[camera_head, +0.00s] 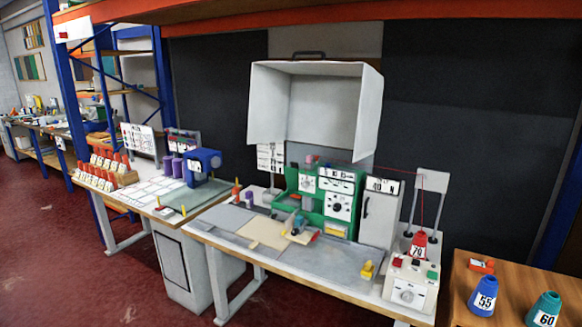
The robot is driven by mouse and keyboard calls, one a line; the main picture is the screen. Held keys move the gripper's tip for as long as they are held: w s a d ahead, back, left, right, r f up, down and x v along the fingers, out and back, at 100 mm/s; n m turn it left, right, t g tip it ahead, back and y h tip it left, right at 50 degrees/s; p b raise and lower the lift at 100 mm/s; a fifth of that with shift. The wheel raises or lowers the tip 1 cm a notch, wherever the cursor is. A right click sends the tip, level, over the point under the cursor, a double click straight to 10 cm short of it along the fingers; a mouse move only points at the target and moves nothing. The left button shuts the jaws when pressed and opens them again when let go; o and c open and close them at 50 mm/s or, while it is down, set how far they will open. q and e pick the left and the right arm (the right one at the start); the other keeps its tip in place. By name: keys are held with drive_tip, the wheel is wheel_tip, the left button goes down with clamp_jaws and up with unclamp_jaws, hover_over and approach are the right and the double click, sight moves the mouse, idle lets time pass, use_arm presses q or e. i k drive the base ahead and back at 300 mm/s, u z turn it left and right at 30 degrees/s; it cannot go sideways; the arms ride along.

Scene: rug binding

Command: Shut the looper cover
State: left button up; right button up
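A green sewing machine (309,206) with dials and printed panels stands on a grey-topped table (310,256). A small grey-blue part (297,224) with a red tip beside it sits at the machine's front, low over the work surface. I cannot tell for sure which part is the looper cover, or whether it is open; the detail is too small. A beige piece (262,232) lies flat on the table just left of that part. Neither of my grippers is in view.
A large white hood (313,105) is above the machine. A white control box (411,284) and a red cone (418,246) stand to the right. Blue (484,296) and teal (544,310) cones sit on a wooden table. The grey table's front is mostly clear.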

sight(292, 173)
drive_tip(key=u, duration=0.8)
drive_tip(key=i, duration=1.15)
drive_tip(key=u, duration=0.35)
drive_tip(key=i, duration=1.25)
drive_tip(key=z, duration=0.9)
